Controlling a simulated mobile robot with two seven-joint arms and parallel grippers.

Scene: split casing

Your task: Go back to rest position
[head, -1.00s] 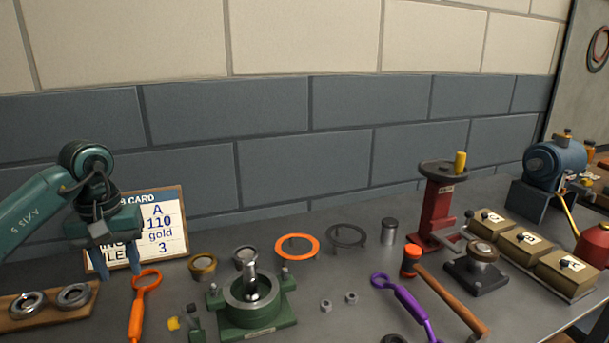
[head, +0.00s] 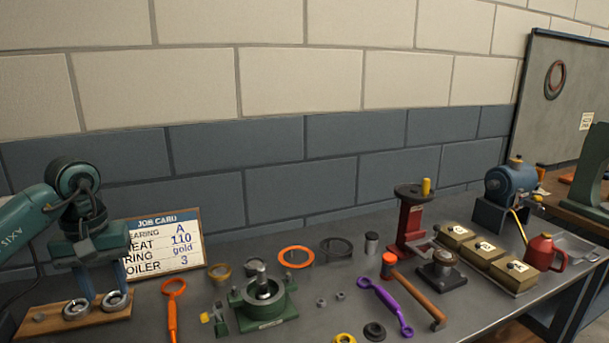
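My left gripper (head: 95,289) is at the left of the head view, fingers pointing down with a gap between them. Its fingertips are near two metal bearing rings (head: 77,309) on a wooden board (head: 40,322); I cannot tell whether they touch. Nothing shows between the fingers. My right gripper is not in view. A green casing half (head: 264,308) with a metal shaft in it stands at the front middle of the bench. The job card (head: 163,243) stands behind it to the left.
An orange-handled tool (head: 173,308), purple wrench (head: 390,303) and hammer (head: 418,292) lie on the bench (head: 330,325). A red press (head: 411,228), several tan boxes (head: 484,251), a red can (head: 543,253) and a blue motor (head: 510,186) stand to the right.

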